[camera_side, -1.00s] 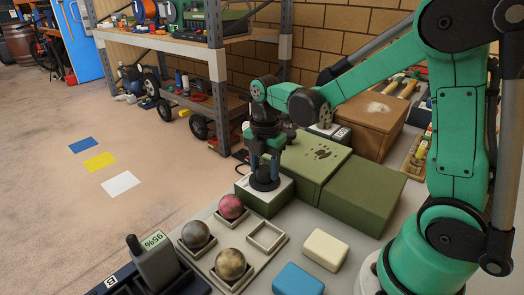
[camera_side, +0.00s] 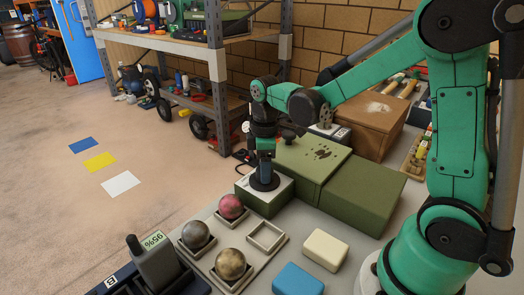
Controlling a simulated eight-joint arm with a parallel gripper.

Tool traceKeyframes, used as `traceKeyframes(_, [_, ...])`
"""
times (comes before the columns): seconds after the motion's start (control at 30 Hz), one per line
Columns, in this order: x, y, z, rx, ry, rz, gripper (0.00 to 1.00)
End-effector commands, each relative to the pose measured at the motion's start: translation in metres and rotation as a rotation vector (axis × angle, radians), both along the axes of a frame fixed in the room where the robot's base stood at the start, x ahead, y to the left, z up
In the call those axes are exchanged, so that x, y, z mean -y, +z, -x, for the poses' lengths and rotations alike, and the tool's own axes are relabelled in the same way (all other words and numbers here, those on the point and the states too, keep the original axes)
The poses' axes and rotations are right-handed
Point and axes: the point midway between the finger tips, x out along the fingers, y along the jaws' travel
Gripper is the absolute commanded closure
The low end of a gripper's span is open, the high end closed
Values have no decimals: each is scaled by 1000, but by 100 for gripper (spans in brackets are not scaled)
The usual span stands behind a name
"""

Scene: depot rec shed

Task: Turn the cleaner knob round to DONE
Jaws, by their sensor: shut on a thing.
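The cleaner is a low olive-green box (camera_side: 352,196) on the grey table, with a lighter panel (camera_side: 283,196) at its left end. A dark round knob (camera_side: 264,184) sits on that panel. My gripper (camera_side: 264,172) points straight down over the panel and is shut on the knob. The gripper hides much of the knob, and I cannot read any DONE mark or see where the knob points.
Balls (camera_side: 231,207) sit in square trays left of the cleaner, beside an empty square tray (camera_side: 267,237). A cream block (camera_side: 325,249) and a blue block (camera_side: 298,281) lie in front. A brown box (camera_side: 366,127) stands behind.

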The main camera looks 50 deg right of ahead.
Motion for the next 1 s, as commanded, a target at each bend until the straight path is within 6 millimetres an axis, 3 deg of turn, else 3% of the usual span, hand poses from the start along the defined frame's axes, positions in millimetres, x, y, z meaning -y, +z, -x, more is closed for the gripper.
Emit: traceKeyframes(1.0, [0, 0, 0, 0, -965, 0, 100])
